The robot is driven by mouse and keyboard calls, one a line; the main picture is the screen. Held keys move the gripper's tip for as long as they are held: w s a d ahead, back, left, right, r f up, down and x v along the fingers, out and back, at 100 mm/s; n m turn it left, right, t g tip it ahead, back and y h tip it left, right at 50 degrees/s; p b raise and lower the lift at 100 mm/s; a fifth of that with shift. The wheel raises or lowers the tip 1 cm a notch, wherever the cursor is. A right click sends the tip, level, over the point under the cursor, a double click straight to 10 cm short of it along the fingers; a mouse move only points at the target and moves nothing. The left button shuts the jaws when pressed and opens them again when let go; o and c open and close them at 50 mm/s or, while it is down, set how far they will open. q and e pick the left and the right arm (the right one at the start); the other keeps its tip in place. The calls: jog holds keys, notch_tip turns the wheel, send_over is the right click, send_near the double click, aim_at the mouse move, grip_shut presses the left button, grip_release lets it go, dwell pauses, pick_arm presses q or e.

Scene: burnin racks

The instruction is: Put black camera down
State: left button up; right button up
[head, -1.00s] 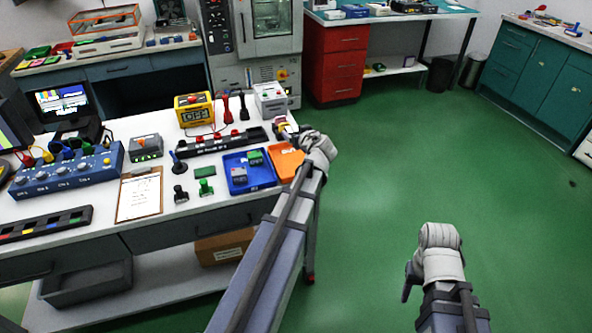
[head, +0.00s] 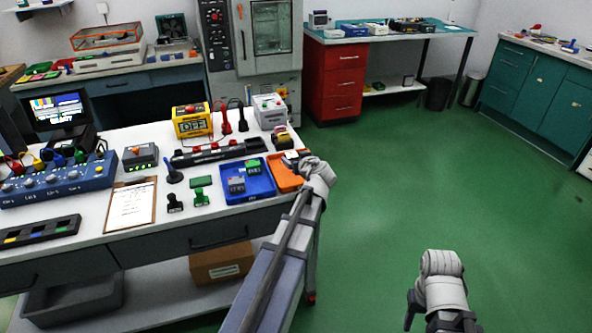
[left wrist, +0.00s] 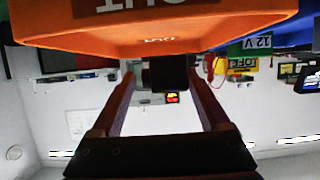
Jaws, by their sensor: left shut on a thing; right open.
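My left gripper (head: 292,157) is at the right end of the white table, at the orange tray (head: 282,181). In the left wrist view its two fingers are shut on a small dark block, the black camera (left wrist: 167,74), close by the orange tray's wall (left wrist: 160,42). In the head view my wrist mostly hides the camera. I cannot tell whether it touches the tray. My right gripper (head: 411,308) is open and empty over the green floor, partly cut off by the lower edge.
A blue tray (head: 262,191) with small modules stands left of the orange tray. A yellow-black device (head: 281,136) and a white box (head: 269,111) are behind. A dark rail (head: 220,152), stamps and a clipboard (head: 131,207) lie further left. The floor at right is clear.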

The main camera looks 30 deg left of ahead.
pick_arm(q)
jog(key=shift+f+b, duration=1.15)
jog(key=shift+f, duration=0.45)
jog(key=shift+f, duration=0.1)
jog(key=shift+f, duration=0.15)
jog(key=o, duration=1.3)
jog(key=shift+r, duration=0.35)
jog(key=p+v, duration=0.4)
jog(key=v, duration=0.8)
jog(key=shift+p, duration=0.3)
jog(key=shift+d, duration=0.1)
